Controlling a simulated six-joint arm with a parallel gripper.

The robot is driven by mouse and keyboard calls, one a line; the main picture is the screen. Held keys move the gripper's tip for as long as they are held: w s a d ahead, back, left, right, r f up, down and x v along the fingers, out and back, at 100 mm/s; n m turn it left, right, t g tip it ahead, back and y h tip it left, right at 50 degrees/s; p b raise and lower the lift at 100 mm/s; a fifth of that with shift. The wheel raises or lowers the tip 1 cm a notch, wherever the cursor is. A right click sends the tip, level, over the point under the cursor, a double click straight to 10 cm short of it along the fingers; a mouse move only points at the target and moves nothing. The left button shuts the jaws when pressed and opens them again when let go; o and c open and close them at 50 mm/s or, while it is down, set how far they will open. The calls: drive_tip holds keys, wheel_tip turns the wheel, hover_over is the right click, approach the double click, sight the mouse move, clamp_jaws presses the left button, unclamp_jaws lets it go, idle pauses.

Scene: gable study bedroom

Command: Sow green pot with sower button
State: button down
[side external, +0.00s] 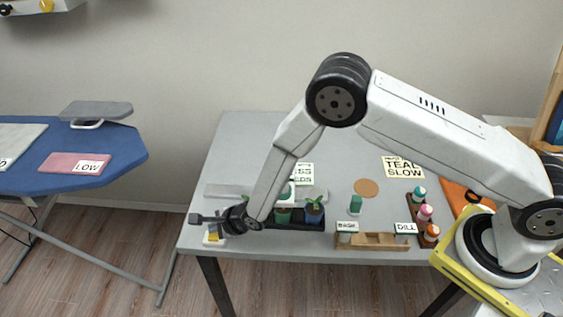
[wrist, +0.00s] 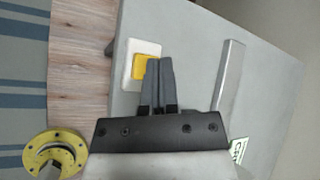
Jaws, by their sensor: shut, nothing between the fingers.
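A yellow button (side external: 213,237) on a white square base sits at the table's front left corner. It also shows in the wrist view (wrist: 140,68). My gripper (side external: 194,219) is shut and empty. In the wrist view its fingertips (wrist: 159,62) overlap the right part of the button; I cannot tell whether they touch it. A green pot (side external: 283,216) stands in a black tray (side external: 290,226) right of my gripper. A blue pot (side external: 314,214) with a seedling stands beside it. My arm hides part of the tray's left end.
A grey bar (wrist: 230,75) and a seeds card (side external: 303,168) lie behind the tray. An ironing board (side external: 100,135) is left of the table.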

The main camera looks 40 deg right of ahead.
drive_tip(key=shift+f, duration=0.8)
idle(1.2)
drive_tip(key=shift+r, duration=0.85)
drive_tip(key=shift+r, duration=0.15)
drive_tip(key=shift+r, duration=2.4)
